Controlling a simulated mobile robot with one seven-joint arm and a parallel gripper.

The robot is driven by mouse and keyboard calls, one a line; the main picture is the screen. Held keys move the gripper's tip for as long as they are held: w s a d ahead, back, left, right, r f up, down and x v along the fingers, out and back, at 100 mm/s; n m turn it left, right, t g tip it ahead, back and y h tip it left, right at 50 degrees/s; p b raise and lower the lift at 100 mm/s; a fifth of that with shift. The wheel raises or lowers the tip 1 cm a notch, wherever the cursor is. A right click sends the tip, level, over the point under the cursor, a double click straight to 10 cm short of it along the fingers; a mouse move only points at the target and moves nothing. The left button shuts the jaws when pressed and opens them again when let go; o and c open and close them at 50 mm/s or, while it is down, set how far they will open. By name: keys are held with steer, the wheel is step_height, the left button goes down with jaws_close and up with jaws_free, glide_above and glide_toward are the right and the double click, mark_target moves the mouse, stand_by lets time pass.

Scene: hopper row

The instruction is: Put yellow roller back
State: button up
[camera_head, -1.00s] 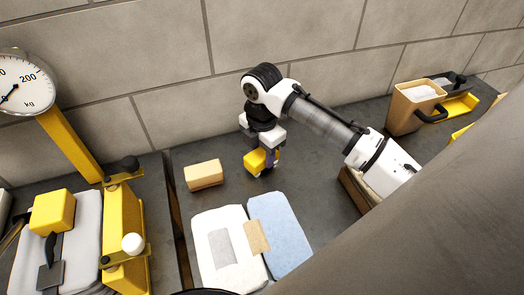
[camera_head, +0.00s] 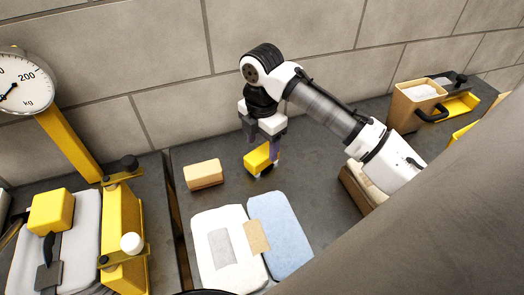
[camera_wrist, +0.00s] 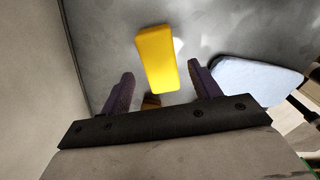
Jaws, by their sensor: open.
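The yellow roller (camera_head: 256,158), a block-shaped yellow piece with dark parts below, is on the dark worktop near the wall, right of a tan block. It also shows in the wrist view (camera_wrist: 158,58), just beyond and between my fingertips. My gripper (camera_head: 263,142) is directly above it, pointing down. In the wrist view the purple-grey fingers (camera_wrist: 163,84) stand wide apart with a clear gap on each side of the yellow piece. A small brown part shows below it between the fingers. The roller's underside is hidden.
The tan block (camera_head: 204,174) lies to the left. White (camera_head: 215,270) and pale blue (camera_head: 285,235) pads lie in front. A yellow-framed scale (camera_head: 122,225) stands left, beyond a gap in the worktop. A brown container (camera_head: 412,105) stands at right. The wall is close behind.

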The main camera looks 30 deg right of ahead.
mark_target(262, 152)
step_height(262, 152, up, 8)
steer(key=shift+r, duration=0.2)
stand_by(0.5)
